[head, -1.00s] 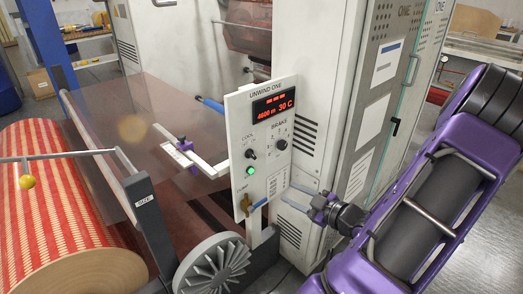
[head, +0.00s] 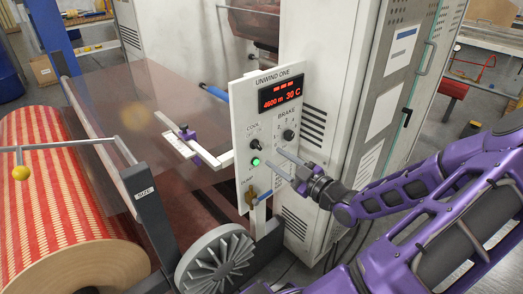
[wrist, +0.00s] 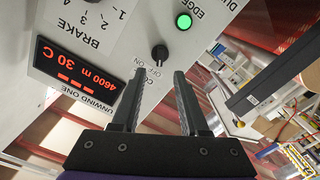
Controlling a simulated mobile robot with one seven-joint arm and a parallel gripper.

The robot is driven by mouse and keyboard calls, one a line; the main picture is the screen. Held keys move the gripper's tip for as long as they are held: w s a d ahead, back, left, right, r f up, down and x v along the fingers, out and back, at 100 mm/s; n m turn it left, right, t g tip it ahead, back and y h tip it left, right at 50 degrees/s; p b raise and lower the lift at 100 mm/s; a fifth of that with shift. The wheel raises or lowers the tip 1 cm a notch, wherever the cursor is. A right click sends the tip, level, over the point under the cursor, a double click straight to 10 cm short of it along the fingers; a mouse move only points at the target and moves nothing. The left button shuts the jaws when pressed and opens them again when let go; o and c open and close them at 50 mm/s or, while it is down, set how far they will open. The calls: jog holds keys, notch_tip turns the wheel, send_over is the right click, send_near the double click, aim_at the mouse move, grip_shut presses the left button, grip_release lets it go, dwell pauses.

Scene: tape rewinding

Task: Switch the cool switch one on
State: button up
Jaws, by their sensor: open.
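In the wrist view the knob (wrist: 160,52) shows just beyond the fingertips, beside the OFF and ON labels. My gripper (head: 275,158) is open and empty in front of the panel, to the right of and slightly below the knob in the head view. In the wrist view its two fingers (wrist: 160,77) are spread on either side of the knob's line, apparently short of it.
A lit green button (head: 255,162) sits just below the cool switch. The brake knob (head: 289,134) is to its right, under the red display (head: 286,95). A spoked grey wheel (head: 216,262) and a striped roll (head: 55,200) stand at the lower left.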

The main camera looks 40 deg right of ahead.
aim_at(259, 147)
jog(key=w, duration=0.7)
jog(key=shift+w+a+b, duration=0.15)
jog(key=shift+a+b, duration=0.1)
jog(key=shift+b, duration=0.05)
grip_shut()
